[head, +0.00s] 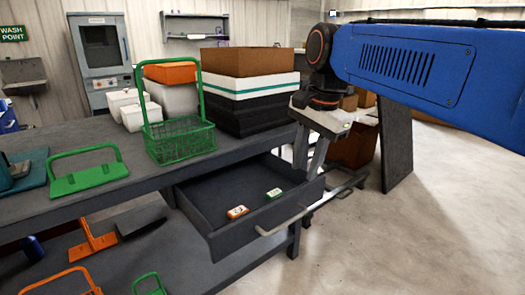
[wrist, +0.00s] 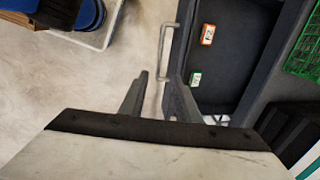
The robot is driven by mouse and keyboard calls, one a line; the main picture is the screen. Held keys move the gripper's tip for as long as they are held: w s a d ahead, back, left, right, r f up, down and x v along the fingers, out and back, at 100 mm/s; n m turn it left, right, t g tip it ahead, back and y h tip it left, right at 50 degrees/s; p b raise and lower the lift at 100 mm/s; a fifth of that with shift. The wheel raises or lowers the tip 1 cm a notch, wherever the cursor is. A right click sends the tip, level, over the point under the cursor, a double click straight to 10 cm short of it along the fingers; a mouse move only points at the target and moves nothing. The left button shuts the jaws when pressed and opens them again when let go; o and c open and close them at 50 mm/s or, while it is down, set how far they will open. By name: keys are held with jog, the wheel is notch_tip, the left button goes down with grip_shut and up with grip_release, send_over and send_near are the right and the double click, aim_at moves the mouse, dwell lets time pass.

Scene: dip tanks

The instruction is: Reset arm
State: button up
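My gripper (head: 308,172) points down above the right end of the open drawer (head: 225,245). In the wrist view my gripper (wrist: 159,80) shows two fingers with a clear gap and nothing held. The drawer's metal handle (head: 283,222) runs along its front. In the wrist view the near end of the handle (wrist: 160,50) shows in line with the gap between the fingertips; I cannot tell how far below them it is. My blue arm reaches in from the upper right in the head view.
An orange-and-white block (head: 237,212) and a green-and-white block (head: 274,193) lie in the drawer. The bench holds a green basket (head: 182,140), a green handled rack (head: 88,180) and stacked boxes (head: 252,85) close to my gripper. Open floor (head: 430,220) lies to the right.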

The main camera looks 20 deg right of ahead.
jog(key=s+f+n+t, duration=0.1)
jog(key=s+f+n, duration=0.3)
jog(key=f+n, duration=0.3)
jog(key=s+a+f+n+t, duration=0.1)
jog(key=s+f+n, duration=0.4)
jog(key=f, duration=0.7)
jog(key=shift+s+a+f+n+t+h, duration=0.15)
jog(key=shift+a+n+t+h, duration=0.2)
jog(key=shift+n, duration=0.85)
